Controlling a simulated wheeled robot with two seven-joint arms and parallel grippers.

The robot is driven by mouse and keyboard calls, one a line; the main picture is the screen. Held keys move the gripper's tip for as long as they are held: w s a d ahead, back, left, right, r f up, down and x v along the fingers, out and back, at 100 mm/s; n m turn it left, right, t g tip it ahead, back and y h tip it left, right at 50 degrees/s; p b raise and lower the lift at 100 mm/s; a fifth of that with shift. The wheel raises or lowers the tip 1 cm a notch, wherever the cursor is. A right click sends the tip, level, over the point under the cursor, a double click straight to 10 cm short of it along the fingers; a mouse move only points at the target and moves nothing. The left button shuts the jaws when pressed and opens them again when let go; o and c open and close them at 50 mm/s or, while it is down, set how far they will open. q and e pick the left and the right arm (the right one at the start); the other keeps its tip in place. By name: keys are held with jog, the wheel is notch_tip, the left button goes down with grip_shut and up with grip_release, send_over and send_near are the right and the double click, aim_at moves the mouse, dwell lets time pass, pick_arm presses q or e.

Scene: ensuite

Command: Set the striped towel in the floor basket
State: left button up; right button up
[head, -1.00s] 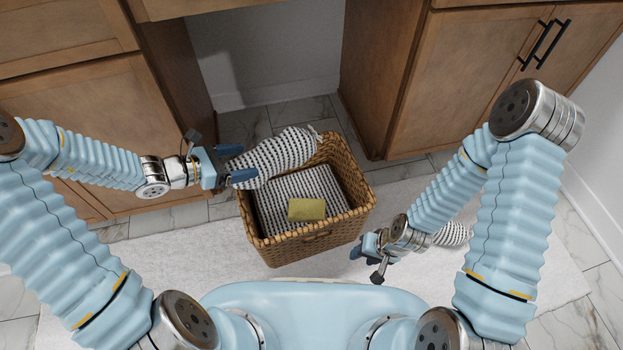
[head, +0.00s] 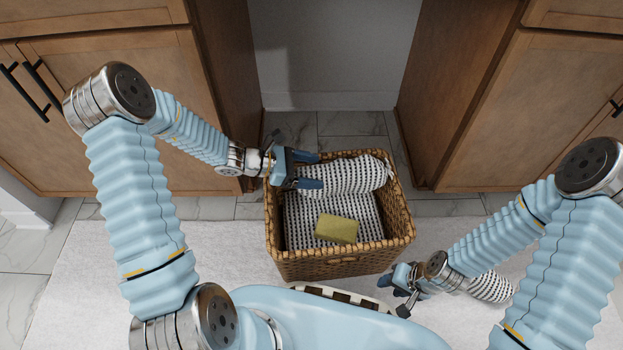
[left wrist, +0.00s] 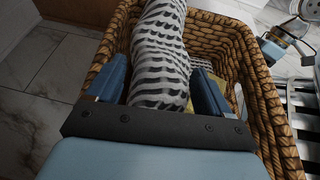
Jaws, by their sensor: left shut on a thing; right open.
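The striped towel (head: 352,176), a white roll with dark bands, lies between the fingers of my left gripper (head: 314,173) at the back of the basket. My left gripper is shut on its left end. In the left wrist view the towel (left wrist: 160,50) runs away from the fingers (left wrist: 160,88), inside the basket walls. The woven brown floor basket (head: 340,266) stands below. Whether the towel touches the basket's bottom or the cloth there, I cannot tell. My right gripper (head: 402,282) is open and empty near the basket's front right corner.
A similar striped cloth (head: 300,225) and a yellow-green block (head: 337,229) lie in the basket. Another striped roll (head: 491,287) lies on the pale mat (head: 110,270), partly behind my right arm. Wooden cabinets (head: 120,90) flank the basket's far side.

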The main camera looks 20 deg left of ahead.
pick_arm(q)
jog(key=shift+w+f, duration=0.2)
jog(key=shift+f, duration=0.05)
jog(key=shift+w+f+b, duration=0.2)
jog(key=shift+f+b, duration=0.1)
jog(key=shift+f, duration=0.65)
jog(key=shift+w+f+b, duration=0.15)
jog(key=shift+f+b, duration=0.15)
jog(key=shift+f, duration=0.7)
jog(key=o, duration=1.1)
jog(key=shift+s+a+r, duration=0.1)
jog(key=shift+a+r, duration=0.15)
jog(key=shift+a, duration=0.1)
jog(key=p+v, duration=0.2)
jog(key=v, duration=0.9)
jog(key=shift+s+a, duration=0.1)
